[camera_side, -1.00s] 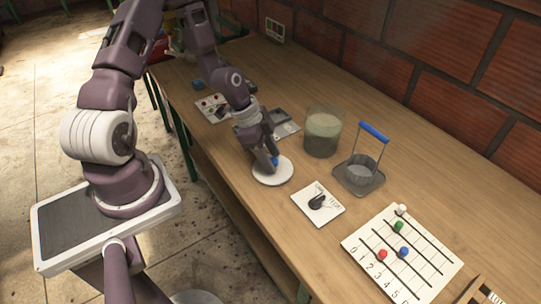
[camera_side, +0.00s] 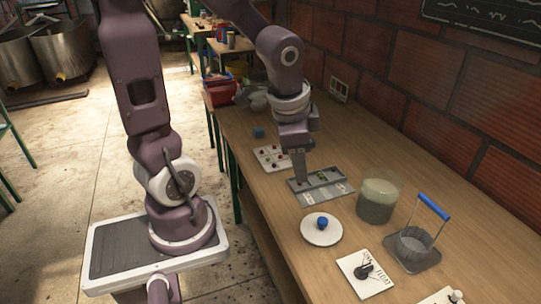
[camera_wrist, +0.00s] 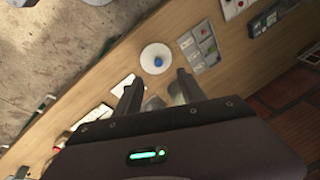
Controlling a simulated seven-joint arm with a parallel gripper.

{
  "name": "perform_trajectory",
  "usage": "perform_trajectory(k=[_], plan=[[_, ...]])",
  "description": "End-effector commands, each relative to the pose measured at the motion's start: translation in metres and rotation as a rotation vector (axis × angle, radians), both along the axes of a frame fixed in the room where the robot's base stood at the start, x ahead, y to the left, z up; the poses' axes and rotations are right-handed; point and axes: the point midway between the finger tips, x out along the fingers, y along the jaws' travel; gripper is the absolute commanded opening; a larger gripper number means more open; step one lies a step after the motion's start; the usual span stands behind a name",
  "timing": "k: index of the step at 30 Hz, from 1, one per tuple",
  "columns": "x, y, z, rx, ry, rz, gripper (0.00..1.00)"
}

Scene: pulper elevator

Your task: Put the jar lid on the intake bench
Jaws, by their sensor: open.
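The jar lid (camera_side: 321,231) is a white disc with a blue knob. It lies flat on the wooden bench (camera_side: 270,218), near the front edge and left of the open glass jar (camera_side: 378,203). My gripper (camera_side: 300,178) is behind the lid in the side view, raised in front of a grey tray, and does not touch the lid. In the wrist view the lid (camera_wrist: 155,58) lies beyond the fingertips, and my gripper (camera_wrist: 157,84) has its fingers spread with nothing between them.
A grey tray with inset cards (camera_side: 334,192) lies behind the lid. A white card with a black part (camera_side: 350,267) lies in front. A brick wall borders the bench.

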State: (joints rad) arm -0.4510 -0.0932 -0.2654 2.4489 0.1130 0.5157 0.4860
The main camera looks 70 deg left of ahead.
Motion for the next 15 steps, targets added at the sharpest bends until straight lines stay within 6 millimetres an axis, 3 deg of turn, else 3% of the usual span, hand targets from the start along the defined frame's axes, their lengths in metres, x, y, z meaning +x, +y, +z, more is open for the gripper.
perform_trajectory(k=[1,3,6,10,15], plan=[[-0.015,-0.014,0.027,-0.001,-0.073,0.063,0.48],[-0.041,-0.031,0.053,-0.053,-0.151,0.165,0.48],[-0.074,-0.049,0.076,-0.159,-0.225,0.266,0.48],[-0.098,-0.060,0.086,-0.253,-0.258,0.327,0.48],[-0.103,-0.061,0.087,-0.271,-0.261,0.339,0.48]])
